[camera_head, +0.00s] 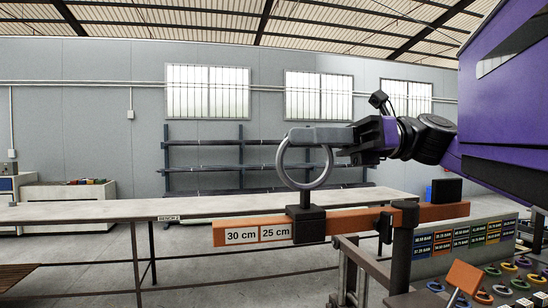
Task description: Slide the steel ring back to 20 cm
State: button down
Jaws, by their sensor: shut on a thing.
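The steel ring (282,166) stands upright on a short stem above a black sliding block (309,226). The block sits around the orange bar (365,222). My gripper (303,137) reaches in from the right and is shut on the top of the ring. The bar carries white labels reading "30 cm" (241,236) and "25 cm" (275,232) near its left end. The block is just right of the "25 cm" label. No 20 cm label is visible; the block hides part of the bar.
A dark post (402,245) holds the bar to the right of the block. A long bench (100,211) runs behind it. A panel of coloured labels (465,243) and a tray of coloured rings (505,287) are at the lower right. The bar between block and post looks clear.

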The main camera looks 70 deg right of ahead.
jog(key=shift+s, duration=0.2)
jog(key=c, duration=1.5)
grip_release()
jog(key=shift+s+d, duration=0.1)
jog(key=shift+s, duration=0.1)
jog(key=shift+w, duration=0.1)
jog(key=shift+d, duration=0.1)
jog(key=b+v, duration=0.2)
jog(key=v, duration=0.5)
jog(key=shift+s+d, duration=0.15)
jog(key=shift+s, duration=0.2)
